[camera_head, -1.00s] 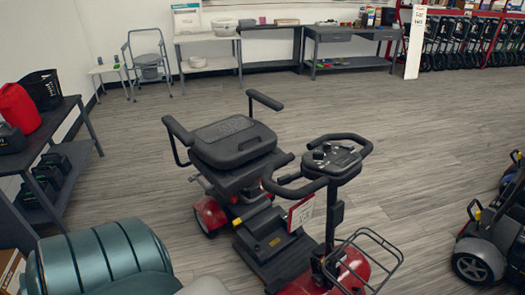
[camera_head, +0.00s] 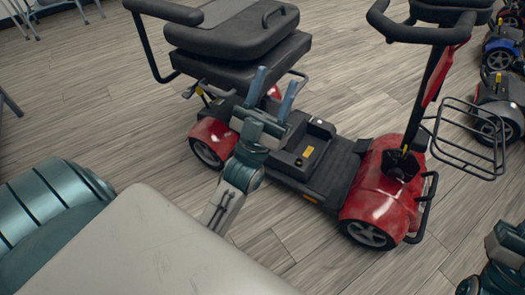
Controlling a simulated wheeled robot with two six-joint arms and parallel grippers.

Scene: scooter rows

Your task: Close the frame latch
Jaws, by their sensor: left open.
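A red and black mobility scooter (camera_head: 375,195) stands in front of me, seen from its side, with its tiller upright. I cannot tell which part is the frame latch. My left gripper (camera_head: 272,86) is open and empty, its two blue-grey fingers pointing up in the picture. It overlaps the scooter's middle, below the seat (camera_head: 235,28); contact is not clear. My right arm shows only partly at the lower right, and its gripper is not visible.
A wire basket (camera_head: 470,140) sticks out from the scooter's front. Other scooters (camera_head: 498,95) stand along the right edge. Open wooden floor (camera_head: 75,105) lies to the left, with metal legs of furniture at the upper left.

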